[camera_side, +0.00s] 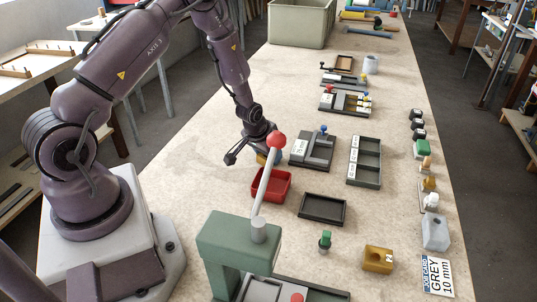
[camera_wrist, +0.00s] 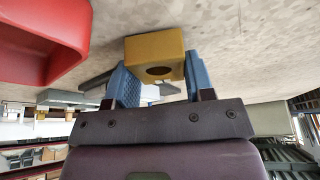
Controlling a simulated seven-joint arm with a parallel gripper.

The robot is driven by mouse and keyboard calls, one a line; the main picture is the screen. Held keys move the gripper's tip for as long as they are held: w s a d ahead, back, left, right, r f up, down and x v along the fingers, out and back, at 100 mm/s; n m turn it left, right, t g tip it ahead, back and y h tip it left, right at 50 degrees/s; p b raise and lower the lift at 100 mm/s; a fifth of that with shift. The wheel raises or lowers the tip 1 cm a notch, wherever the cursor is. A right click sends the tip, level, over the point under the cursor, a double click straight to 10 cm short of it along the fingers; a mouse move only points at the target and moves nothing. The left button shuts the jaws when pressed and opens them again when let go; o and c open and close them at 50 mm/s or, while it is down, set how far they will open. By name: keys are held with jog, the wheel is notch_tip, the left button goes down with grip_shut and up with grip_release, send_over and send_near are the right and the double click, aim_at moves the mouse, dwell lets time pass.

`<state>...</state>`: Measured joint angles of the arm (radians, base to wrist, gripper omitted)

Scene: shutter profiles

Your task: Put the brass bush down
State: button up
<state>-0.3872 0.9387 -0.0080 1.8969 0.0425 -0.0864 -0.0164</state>
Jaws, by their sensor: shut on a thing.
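The brass bush (camera_wrist: 155,50) is a yellow block with a round hole, seen in the wrist view between the blue fingers of my gripper (camera_wrist: 160,76). My gripper is shut on it. In the side view my gripper (camera_side: 268,157) is low over the bench, behind the red bin, and only a little yellow of the bush shows beside it. I cannot tell whether the bush touches the bench top.
The red bin (camera_side: 287,184) is close by; its wall also shows in the wrist view (camera_wrist: 62,60). A black tray (camera_side: 323,222), a grey fixture (camera_side: 316,163) and a green press (camera_side: 239,240) with a red-knobbed lever stand near. Bare bench (camera_side: 200,185) lies left of the bin.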

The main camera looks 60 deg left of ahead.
notch_tip(320, 180, up, 3)
jog(key=shift+w+r, duration=0.1)
jog(key=s+d+r, duration=0.5)
jog(key=s+r, duration=0.5)
jog(key=s, duration=0.3)
jog(key=m+g+h, duration=0.5)
jog(key=m+g, duration=0.2)
jog(key=m, duration=2.4)
send_over(322, 213)
jog(key=w+a, duration=0.1)
notch_tip(322, 213, down, 3)
notch_tip(322, 213, down, 10)
jog(key=shift+r, duration=0.25)
